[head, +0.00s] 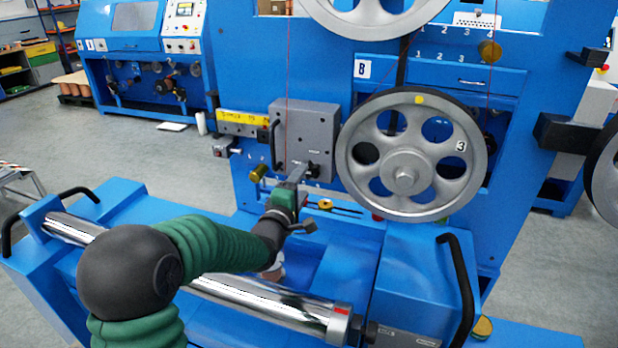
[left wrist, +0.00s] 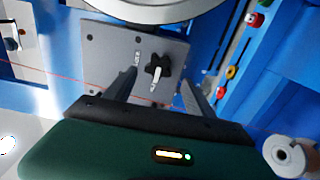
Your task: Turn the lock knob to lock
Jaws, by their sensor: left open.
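The lock knob appears to be the black star-shaped knob (left wrist: 158,67) with a pale pointer, on a grey plate (left wrist: 105,45) in the left wrist view. In the head view the grey plate (head: 305,130) is on the blue machine left of the large wheel, and the knob at its lower right is largely hidden by my gripper. My left gripper (head: 301,174) is in front of that lower part. In the left wrist view its open fingers (left wrist: 159,77) stand on either side of the knob, with visible gaps. I cannot tell whether the tips reach the knob's depth. My right gripper is not in view.
A spoked grey wheel (head: 403,175) is close to the right of the plate. A black handle (head: 273,145) is at the plate's left edge, with a brass knob (head: 258,173) below. A chrome roller (head: 265,296) lies in front, under my left arm.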

